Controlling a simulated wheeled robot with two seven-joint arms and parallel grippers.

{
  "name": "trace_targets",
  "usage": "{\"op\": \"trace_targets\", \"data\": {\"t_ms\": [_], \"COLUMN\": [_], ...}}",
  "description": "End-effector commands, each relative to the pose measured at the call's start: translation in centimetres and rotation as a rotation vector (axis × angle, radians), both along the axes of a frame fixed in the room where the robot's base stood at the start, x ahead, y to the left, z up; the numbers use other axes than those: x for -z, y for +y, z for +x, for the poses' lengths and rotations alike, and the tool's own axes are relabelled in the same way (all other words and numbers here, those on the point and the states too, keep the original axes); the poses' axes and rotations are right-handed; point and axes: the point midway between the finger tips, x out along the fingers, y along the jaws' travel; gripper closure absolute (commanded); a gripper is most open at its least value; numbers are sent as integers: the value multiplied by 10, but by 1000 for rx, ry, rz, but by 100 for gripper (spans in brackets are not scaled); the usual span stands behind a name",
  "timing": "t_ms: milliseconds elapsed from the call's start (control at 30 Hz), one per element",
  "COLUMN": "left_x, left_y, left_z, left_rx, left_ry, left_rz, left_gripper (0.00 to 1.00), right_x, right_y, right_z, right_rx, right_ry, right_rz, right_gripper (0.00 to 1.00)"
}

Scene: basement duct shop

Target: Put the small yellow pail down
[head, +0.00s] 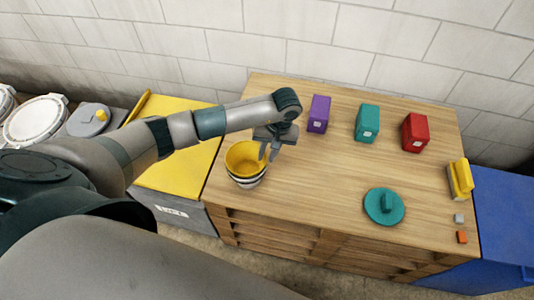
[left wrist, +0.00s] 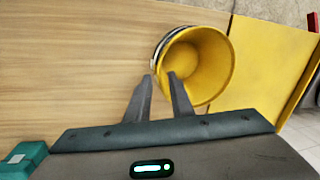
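The small yellow pail (head: 244,157) stands upright at the left end of the wooden bench top (head: 330,190). White and dark bands show around its outside; I cannot tell if they are its own or another container's. In the left wrist view the pail (left wrist: 205,62) is seen into from above and looks empty. My left gripper (head: 268,154) is at the pail's right rim. Its fingertips (left wrist: 162,76) are apart, with one finger over the pail's inside and the other outside the rim. My right gripper is not in view.
Purple (head: 319,114), teal (head: 367,123) and red (head: 415,132) boxes stand along the back. A teal lid (head: 384,206), yellow object (head: 460,179) and small cubes sit at the right. A yellow-topped cabinet (head: 180,165) adjoins on the left. The bench middle is clear.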

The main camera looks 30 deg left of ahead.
Motion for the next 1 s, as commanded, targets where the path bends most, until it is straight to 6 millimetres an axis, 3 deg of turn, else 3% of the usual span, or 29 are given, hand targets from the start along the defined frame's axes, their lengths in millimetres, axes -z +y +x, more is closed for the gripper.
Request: {"op": "trace_targets", "data": {"t_ms": [367, 433, 1000], "left_x": [-9, -12, -107], "left_y": [-1, -1, -19], "left_z": [0, 2, 11], "left_rx": [0, 2, 2], "left_ry": [0, -3, -3], "left_rz": [-1, -1, 0], "left_gripper": [80, 80, 80], "right_x": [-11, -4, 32], "right_y": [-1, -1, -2], "right_z": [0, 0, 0], "right_rx": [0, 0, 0], "right_ry": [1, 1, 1], "right_rz": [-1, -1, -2], "right_gripper": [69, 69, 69]}}
